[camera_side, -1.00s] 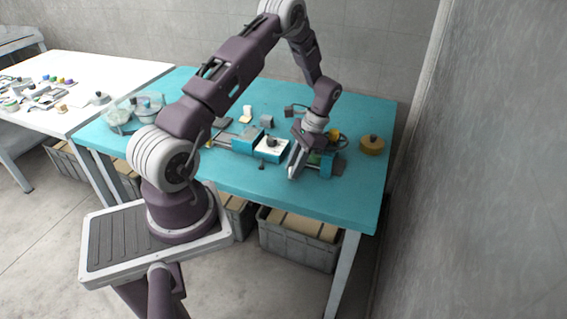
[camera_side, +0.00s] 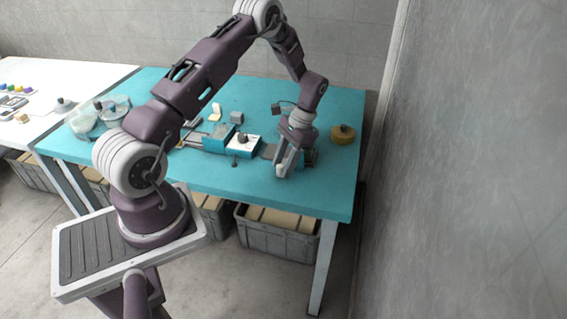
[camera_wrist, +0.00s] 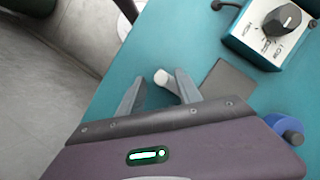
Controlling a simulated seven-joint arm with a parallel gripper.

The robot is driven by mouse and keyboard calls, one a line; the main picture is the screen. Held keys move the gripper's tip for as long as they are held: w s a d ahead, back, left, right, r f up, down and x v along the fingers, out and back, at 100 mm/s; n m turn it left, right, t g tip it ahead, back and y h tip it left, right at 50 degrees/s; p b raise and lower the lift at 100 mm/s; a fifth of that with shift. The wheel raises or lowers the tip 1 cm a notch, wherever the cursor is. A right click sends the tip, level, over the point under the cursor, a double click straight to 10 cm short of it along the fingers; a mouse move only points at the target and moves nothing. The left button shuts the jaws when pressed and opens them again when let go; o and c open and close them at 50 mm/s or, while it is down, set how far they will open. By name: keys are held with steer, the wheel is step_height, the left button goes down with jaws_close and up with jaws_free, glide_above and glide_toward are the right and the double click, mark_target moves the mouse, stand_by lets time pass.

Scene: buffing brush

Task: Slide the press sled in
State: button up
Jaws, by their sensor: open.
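The press unit is a teal machine on the table, with a teal block (camera_side: 217,138) and a white-topped control box (camera_side: 243,144) bearing a dark knob; the box also shows in the wrist view (camera_wrist: 270,32). A dark grey flat plate (camera_wrist: 227,80) lies beside the box. My gripper (camera_side: 282,170) is low over the front of the table, right of the control box, with its fingers apart. In the wrist view a white cylindrical end (camera_wrist: 162,77) shows between the fingers of my gripper (camera_wrist: 158,88); I cannot tell if they touch it. Which part is the sled is unclear, as my gripper hides the machine's right end.
A yellow-brown round piece (camera_side: 343,135) with a dark knob stands at the right. Clear round containers (camera_side: 108,110) stand at the left. A blue cylinder (camera_wrist: 285,127) is beside my gripper. The table front is mostly clear; a grey wall (camera_side: 470,160) is at the right.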

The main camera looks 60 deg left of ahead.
steer(key=w+d+r+t, duration=0.1)
steer(key=d+r, duration=0.2)
steer(key=r, duration=0.7)
steer(key=w+d+r+t, duration=0.1)
steer(key=d+r, duration=0.2)
steer(key=r, duration=0.6)
steer(key=s+d+r+t, duration=0.3)
steer(key=s+d+r, duration=0.3)
steer(key=r, duration=0.3)
steer(key=s+d+r+t, duration=0.1)
steer(key=s+d+t, duration=0.1)
steer(key=s, duration=0.6)
steer(key=s+d+r+t, duration=0.1)
steer(key=s+d+t, duration=0.2)
steer(key=s+d, duration=0.2)
steer(key=s, duration=0.3)
steer(key=shift+s+d+r, duration=0.15)
steer(key=shift+d+r, duration=0.15)
steer(key=shift+r, duration=0.1)
